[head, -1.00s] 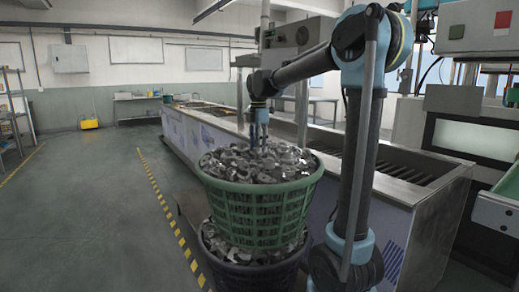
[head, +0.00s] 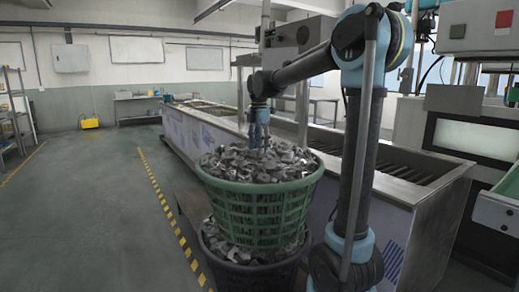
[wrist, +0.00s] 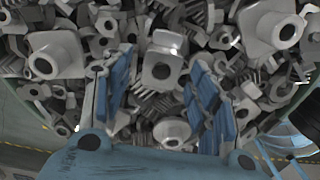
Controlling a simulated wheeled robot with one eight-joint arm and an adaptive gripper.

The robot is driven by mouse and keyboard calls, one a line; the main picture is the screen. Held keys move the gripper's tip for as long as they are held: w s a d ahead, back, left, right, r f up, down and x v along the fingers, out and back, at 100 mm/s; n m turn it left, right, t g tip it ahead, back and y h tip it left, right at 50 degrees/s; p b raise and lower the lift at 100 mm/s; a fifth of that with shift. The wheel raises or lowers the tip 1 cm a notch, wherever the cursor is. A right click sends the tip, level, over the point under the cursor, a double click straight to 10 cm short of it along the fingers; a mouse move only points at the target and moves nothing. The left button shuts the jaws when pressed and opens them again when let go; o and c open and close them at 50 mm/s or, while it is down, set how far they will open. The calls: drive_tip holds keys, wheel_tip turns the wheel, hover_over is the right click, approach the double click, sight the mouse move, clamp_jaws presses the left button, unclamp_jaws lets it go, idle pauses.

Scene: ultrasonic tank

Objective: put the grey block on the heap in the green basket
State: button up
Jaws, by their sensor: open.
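The green basket (head: 255,218) is heaped with grey metal parts (head: 285,165). My gripper (head: 259,140) points down at the top of the heap, toward its back. In the wrist view my gripper (wrist: 162,78) has its blue fingers spread apart. A grey block with a round hole (wrist: 163,62) lies between the fingertips among the other parts, and I see no finger pressed on it. Similar grey parts lie around it, so I cannot tell for certain which is the task's block. The head view is too small to single it out.
The green basket stands on a dark basket (head: 250,274) that also holds metal parts. The long steel tank (head: 385,190) runs behind and to the right. A yellow-black floor line (head: 180,235) lies left, with open floor beyond it.

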wheel_tip(320, 180, up, 12)
drive_tip(key=shift+f, duration=0.2)
idle(0.4)
